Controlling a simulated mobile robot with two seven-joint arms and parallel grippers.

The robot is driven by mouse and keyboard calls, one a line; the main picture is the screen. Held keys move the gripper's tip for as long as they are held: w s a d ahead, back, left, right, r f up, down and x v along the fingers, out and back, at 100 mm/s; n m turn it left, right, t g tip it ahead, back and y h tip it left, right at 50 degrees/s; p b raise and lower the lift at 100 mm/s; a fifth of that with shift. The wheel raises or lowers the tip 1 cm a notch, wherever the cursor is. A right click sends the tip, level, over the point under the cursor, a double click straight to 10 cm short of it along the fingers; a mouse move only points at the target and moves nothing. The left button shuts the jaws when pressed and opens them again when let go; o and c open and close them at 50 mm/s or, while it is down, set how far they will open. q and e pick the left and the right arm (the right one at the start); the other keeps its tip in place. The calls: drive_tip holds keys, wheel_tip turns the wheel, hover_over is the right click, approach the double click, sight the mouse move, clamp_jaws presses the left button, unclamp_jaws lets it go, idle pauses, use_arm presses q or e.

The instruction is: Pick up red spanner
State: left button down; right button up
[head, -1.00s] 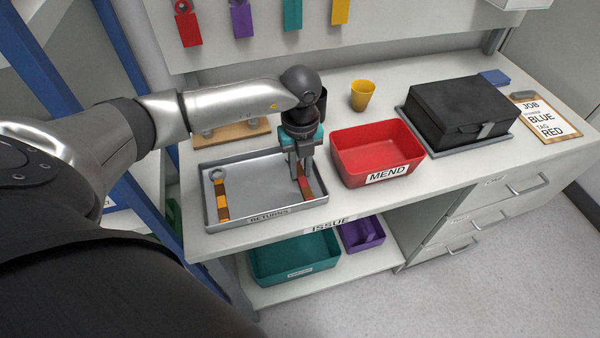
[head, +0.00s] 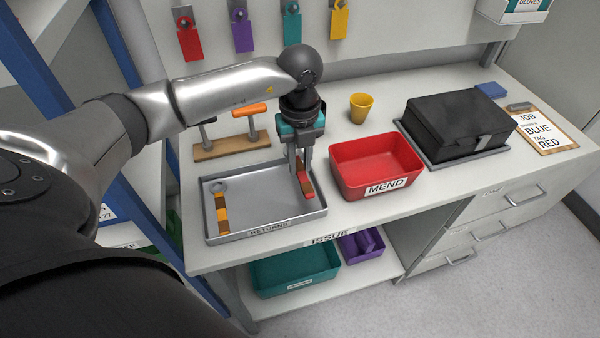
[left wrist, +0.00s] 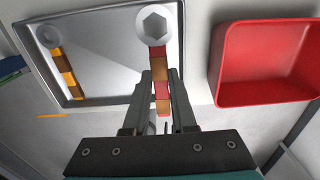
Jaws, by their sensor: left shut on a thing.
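The red spanner (head: 307,187) has red and brown bands on its handle and is held over the right side of the grey RETURNS tray (head: 258,195). My left gripper (head: 301,168) points down and is shut on its handle. In the left wrist view, the spanner's ring end (left wrist: 154,25) points away from me, and its handle (left wrist: 160,68) runs between the fingers. The handle's near end overlaps the tray's rim there, so the spanner appears raised off the tray floor. My right gripper is not in view.
Another spanner with orange and brown bands (head: 222,211) lies at the tray's left. The red MEND bin (head: 347,187) stands close on the right. Behind are a wooden rack (head: 231,149), a yellow cup (head: 361,108) and a black case (head: 460,120). A JOB clipboard (head: 543,131) lies far right.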

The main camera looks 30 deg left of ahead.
sight(300, 168)
use_arm(q)
wheel_tip(300, 168, up, 14)
drive_tip(key=p, duration=0.1)
drive_tip(key=shift+f, duration=0.15)
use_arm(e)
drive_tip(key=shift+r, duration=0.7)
